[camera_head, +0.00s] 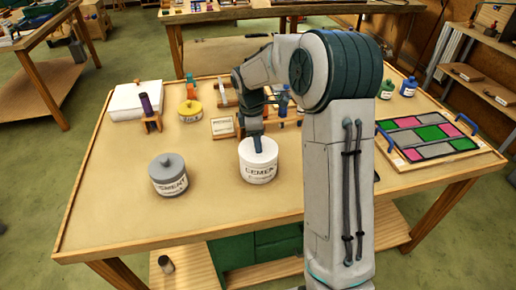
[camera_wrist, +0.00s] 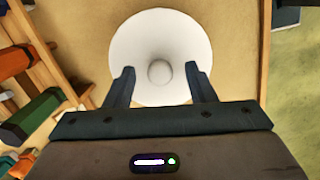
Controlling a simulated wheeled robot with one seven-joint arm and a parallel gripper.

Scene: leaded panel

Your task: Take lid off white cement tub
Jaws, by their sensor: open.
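The white cement tub (camera_head: 258,171) stands upright on the workbench, with its label facing the head camera. Its white lid (camera_wrist: 160,40) shows from above in the wrist view, round with a small knob (camera_wrist: 160,71) at the centre. The lid looks seated on the tub. My gripper (camera_wrist: 160,75) is open above the lid, with one finger on each side of the knob and a gap to it on both sides. In the head view my gripper (camera_head: 257,145) is over the tub's top; whether the fingers touch the lid cannot be told.
A grey cement tub (camera_head: 168,175) stands to the left. A yellow-lidded tub (camera_head: 190,111), a purple cylinder on a wooden stand (camera_head: 149,112) and a wooden rack (camera_head: 228,95) lie behind. The leaded panel (camera_head: 430,137) in its blue-handled tray is at right. The front bench is clear.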

